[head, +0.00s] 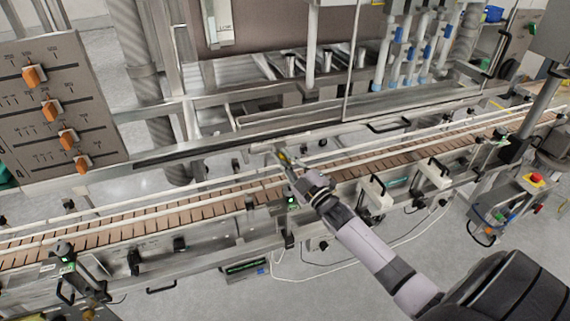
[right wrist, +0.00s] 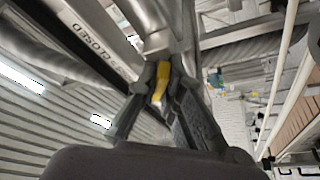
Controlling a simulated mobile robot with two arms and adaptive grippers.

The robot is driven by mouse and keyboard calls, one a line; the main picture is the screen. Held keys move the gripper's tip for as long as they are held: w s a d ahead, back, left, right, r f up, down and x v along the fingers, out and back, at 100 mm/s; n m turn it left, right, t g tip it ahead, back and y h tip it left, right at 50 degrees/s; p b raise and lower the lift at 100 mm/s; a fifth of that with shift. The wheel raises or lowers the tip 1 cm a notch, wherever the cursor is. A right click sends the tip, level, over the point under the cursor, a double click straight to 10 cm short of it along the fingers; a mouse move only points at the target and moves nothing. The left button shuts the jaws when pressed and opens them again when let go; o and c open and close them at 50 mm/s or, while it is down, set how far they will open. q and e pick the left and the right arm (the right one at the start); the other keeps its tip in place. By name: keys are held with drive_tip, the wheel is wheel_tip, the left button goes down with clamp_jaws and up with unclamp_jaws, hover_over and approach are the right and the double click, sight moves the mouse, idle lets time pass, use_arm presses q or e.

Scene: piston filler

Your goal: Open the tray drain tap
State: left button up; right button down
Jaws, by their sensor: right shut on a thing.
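The tray drain tap shows a yellow handle (right wrist: 162,77) below a grey metal pipe (right wrist: 157,25) in the right wrist view. In the head view it is a small yellow spot (head: 283,157) under the edge of the tray, just beyond the conveyor. My right gripper (head: 286,164) reaches over the conveyor to it. In the right wrist view the fingers of my right gripper (right wrist: 160,98) are shut on the yellow handle, one on each side. The tap's body is partly hidden by the fingers. My left gripper is not in view.
A rail with dark lettering that looks like "CLOSED" (right wrist: 92,40) runs beside the tap. The brown conveyor (head: 190,214) with white guide rails passes under my right arm. A panel with orange knobs (head: 60,105) stands at left. Filling nozzles (head: 395,55) stand behind.

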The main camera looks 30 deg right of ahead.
drive_tip(key=m+h+b, duration=0.1)
drive_tip(key=m, duration=0.2)
drive_tip(key=m+t+h+b, duration=0.1)
drive_tip(key=m, duration=0.2)
drive_tip(key=shift+f+h, duration=0.2)
drive_tip(key=shift+h, duration=0.1)
drive_tip(key=m+h, duration=0.2)
drive_tip(key=m, duration=0.1)
drive_tip(key=shift+r+m+b, duration=0.1)
drive_tip(key=shift+m+b, duration=0.25)
drive_tip(key=shift+m, duration=0.05)
drive_tip(key=shift+m+h, duration=0.9)
drive_tip(key=shift+m, duration=1.2)
drive_tip(key=c, duration=1.7)
unclamp_jaws()
drive_tip(key=shift+r, duration=0.1)
